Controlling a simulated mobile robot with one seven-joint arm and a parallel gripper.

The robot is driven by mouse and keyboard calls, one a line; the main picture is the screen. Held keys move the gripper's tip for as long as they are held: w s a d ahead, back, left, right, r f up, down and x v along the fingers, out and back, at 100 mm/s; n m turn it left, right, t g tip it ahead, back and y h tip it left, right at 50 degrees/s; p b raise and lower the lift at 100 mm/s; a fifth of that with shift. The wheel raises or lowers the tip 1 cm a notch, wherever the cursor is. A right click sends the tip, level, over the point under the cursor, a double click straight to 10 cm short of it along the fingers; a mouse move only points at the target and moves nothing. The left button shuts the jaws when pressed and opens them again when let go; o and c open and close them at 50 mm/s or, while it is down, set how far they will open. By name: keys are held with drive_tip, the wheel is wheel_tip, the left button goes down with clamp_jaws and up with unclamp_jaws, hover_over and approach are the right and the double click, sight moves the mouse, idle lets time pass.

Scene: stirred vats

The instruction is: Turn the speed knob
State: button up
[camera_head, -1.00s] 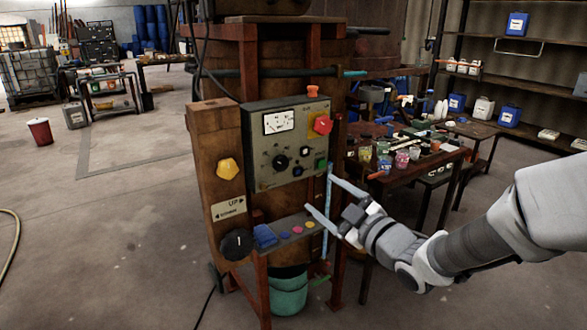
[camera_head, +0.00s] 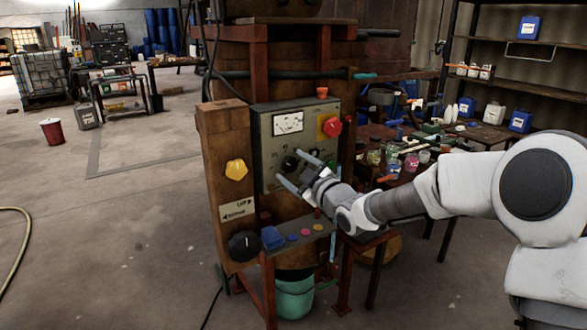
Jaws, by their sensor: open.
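A grey control panel (camera_head: 263,141) is fixed to the wooden vat stand. It carries a white meter (camera_head: 288,123), a red knob (camera_head: 331,127) and a round black knob (camera_head: 289,163) with dial marks around it. My gripper (camera_head: 288,165) is open in front of the panel. My gripper and wrist hide the panel's lower right. Another black knob (camera_head: 243,245) sits lower on the wooden post, below a sign with arrows. I can read no speed label.
A yellow knob (camera_head: 236,169) sticks out from the post (camera_head: 211,142). A small shelf (camera_head: 313,232) with a blue block and coloured buttons juts out below the panel. A teal bucket (camera_head: 294,299) stands underneath. A cluttered bench is behind on the right. The floor at left is open.

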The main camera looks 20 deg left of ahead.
drive_tip(key=shift+w+a, duration=0.1)
drive_tip(key=shift+c, duration=0.2)
clamp_jaws()
drive_tip(key=shift+m, duration=0.3)
drive_tip(key=m, duration=0.3)
drive_tip(key=shift+m, duration=0.4)
drive_tip(key=m, duration=0.5)
drive_tip(key=shift+f+m, duration=0.1)
drive_tip(key=shift+m, duration=0.2)
idle(0.3)
